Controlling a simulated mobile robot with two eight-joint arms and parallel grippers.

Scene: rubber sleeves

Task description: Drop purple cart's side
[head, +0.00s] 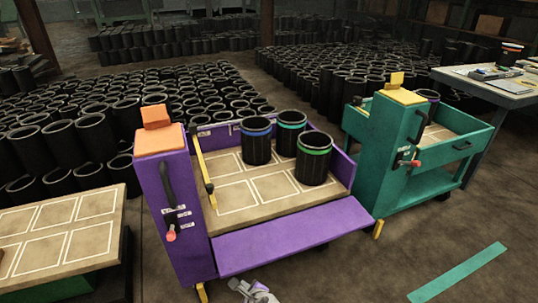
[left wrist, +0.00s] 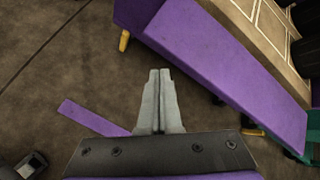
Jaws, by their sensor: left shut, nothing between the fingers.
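The purple cart (head: 176,215) stands in the middle of the head view. Its front side panel (head: 290,238) is folded down, below the front edge of the cart's bed (head: 240,218); whether it hangs fully vertical I cannot tell. The panel also shows in the left wrist view (left wrist: 225,62), running from upper left to right. My left gripper (head: 254,290) is low in front of the cart, near the bottom edge of the head view. In the left wrist view its fingers (left wrist: 158,85) are together and empty, apart from the panel. My right gripper is out of view.
Three black sleeves with blue, teal and green bands (head: 315,165) stand on the purple cart. A teal cart (head: 385,150) stands to the right. A tan-topped table (head: 65,225) is at left. Black sleeves crowd the back. The floor at front right is clear, with teal tape (head: 457,272).

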